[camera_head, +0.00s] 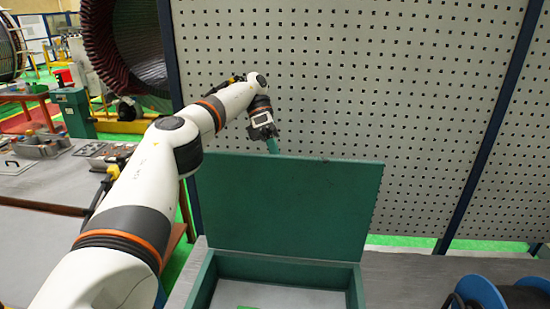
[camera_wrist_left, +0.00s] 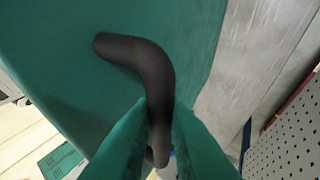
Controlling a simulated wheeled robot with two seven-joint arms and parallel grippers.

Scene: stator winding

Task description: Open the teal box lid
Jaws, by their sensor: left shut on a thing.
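The teal box (camera_head: 358,283) stands on the grey table in the lower middle of the head view. Its lid (camera_head: 290,208) stands up, raised at the back edge, and the inside of the box is partly visible. My left gripper (camera_head: 271,143) is behind the lid's top edge, its tips partly hidden by the lid. In the left wrist view, the green fingers of my left gripper (camera_wrist_left: 158,125) are shut on a dark curved handle (camera_wrist_left: 150,58) on the lid's teal outer face (camera_wrist_left: 75,80). My right gripper is not in view.
A perforated grey panel (camera_head: 400,90) with dark posts rises behind the box. A blue spool (camera_head: 482,291) is at the lower right. A workbench with metal parts (camera_head: 42,143) is at the left.

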